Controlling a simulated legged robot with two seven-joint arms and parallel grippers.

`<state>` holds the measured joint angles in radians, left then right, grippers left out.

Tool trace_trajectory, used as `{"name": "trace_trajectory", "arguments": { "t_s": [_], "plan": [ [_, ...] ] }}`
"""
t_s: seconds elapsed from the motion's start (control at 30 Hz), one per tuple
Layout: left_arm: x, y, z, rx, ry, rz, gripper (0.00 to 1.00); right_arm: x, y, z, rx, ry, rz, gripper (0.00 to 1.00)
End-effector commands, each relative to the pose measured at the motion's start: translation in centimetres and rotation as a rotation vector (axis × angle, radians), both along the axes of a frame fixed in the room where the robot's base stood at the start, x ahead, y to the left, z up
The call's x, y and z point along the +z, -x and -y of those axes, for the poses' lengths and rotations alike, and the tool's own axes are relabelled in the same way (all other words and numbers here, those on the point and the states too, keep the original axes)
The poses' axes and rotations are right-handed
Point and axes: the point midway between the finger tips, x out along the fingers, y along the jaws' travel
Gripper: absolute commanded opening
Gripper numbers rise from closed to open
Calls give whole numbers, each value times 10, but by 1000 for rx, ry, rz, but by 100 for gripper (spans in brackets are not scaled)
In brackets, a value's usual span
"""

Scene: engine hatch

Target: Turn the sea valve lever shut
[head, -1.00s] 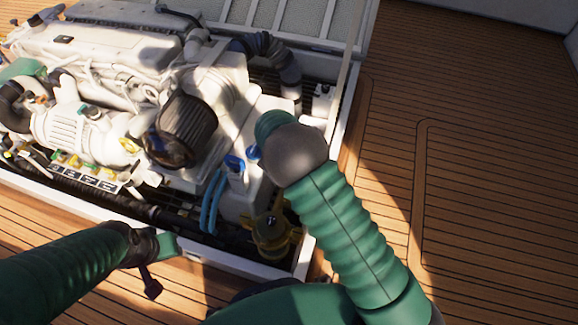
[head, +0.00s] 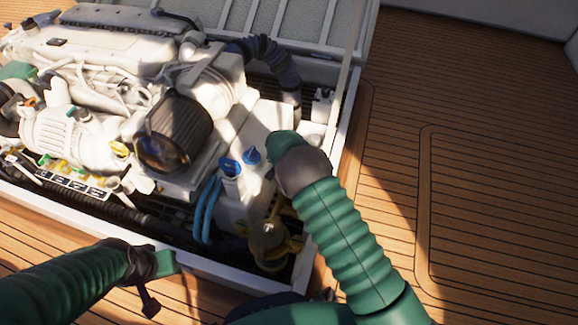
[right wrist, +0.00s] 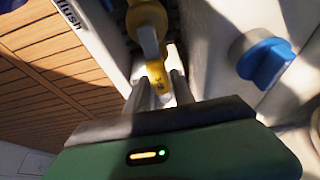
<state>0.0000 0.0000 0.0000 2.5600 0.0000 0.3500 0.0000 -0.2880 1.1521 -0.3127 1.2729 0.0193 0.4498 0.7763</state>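The sea valve is a yellow fitting (head: 270,240) at the near right corner of the engine bay in the head view. Its yellow lever (right wrist: 158,75) shows in the right wrist view, with its end between the two grey fingers of my right gripper (right wrist: 160,88). The fingers stand apart on either side of the lever; I cannot tell whether they press on it.
A white engine (head: 90,60) fills the bay. Blue caps (head: 230,167) and blue hoses (head: 207,208) lie left of the valve. A blue knob (right wrist: 264,62) is right of the lever in the wrist view. The wooden deck (head: 480,190) at the right is clear.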

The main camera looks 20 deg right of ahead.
Motion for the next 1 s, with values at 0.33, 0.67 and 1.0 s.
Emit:
{"name": "trace_trajectory", "arguments": {
  "t_s": [0.33, 0.67, 1.0],
  "plan": [
    [0, 0, 0, 0, 0, 0, 36, 0, 0, 0, 0, -1, 1, 0],
    [0, 0, 0, 0, 0, 0, 36, 0, 0, -1, 0, -1, 1, 0],
    [0, 0, 0, 0, 0, 0, 36, 0, 0, -1, 1, -2, 1, 0]
  ]
}}
